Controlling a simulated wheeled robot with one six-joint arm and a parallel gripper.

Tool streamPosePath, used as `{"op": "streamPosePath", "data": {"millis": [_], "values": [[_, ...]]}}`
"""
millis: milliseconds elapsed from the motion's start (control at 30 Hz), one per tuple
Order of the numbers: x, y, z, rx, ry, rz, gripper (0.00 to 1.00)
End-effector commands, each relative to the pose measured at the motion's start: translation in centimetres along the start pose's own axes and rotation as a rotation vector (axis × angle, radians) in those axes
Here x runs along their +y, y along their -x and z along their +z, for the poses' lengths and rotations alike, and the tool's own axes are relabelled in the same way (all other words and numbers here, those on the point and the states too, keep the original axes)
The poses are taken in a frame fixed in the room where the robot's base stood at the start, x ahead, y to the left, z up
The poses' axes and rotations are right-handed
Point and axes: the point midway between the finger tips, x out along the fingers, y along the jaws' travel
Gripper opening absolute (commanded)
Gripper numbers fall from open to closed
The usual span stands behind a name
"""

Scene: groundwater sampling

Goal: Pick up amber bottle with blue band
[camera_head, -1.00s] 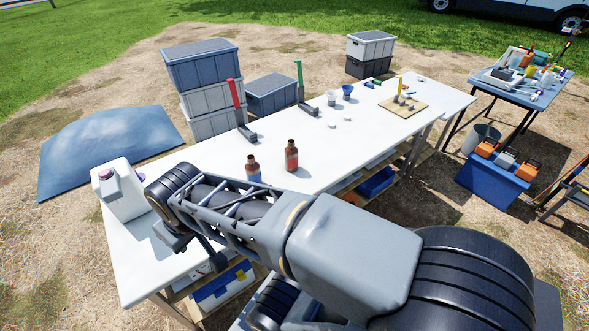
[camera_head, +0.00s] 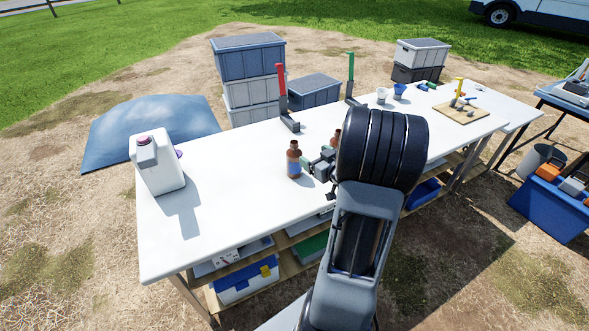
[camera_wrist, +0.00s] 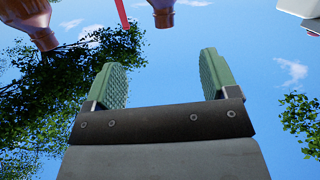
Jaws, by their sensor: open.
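The amber bottle with the blue band (camera_head: 294,161) stands upright on the white table (camera_head: 225,215) in the head view. My gripper (camera_head: 309,163) is just to its right in that view, low over the table, open and not around it. A second amber bottle (camera_head: 337,135) is mostly hidden behind my gripper and arm. In the wrist view my green-padded fingers (camera_wrist: 165,80) are spread with nothing between them. Two upside-down bottle necks show at its top edge, one at left (camera_wrist: 30,22) and one near the middle (camera_wrist: 162,8); no bands show there.
A white jug (camera_head: 158,165) stands at the table's left end. A red upright stand (camera_head: 282,95) and a green one (camera_head: 350,78) are behind the bottles. Cups (camera_head: 390,93) and a wooden board (camera_head: 460,112) are farther right. The front left of the table is clear.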

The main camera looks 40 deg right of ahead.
Motion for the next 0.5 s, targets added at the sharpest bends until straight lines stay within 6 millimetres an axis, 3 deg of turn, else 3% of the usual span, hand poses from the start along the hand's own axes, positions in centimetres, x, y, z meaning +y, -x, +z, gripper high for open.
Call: {"op": "streamPosePath", "data": {"millis": [33,233,500], "values": [[0.4,0.4,1.2,0.027,-0.021,-0.02,0.8],[0.6,1.1,2.3,0.109,-0.068,-0.088,0.8],[0.1,-3.1,1.8,0.125,-0.075,-0.104,0.8]]}}
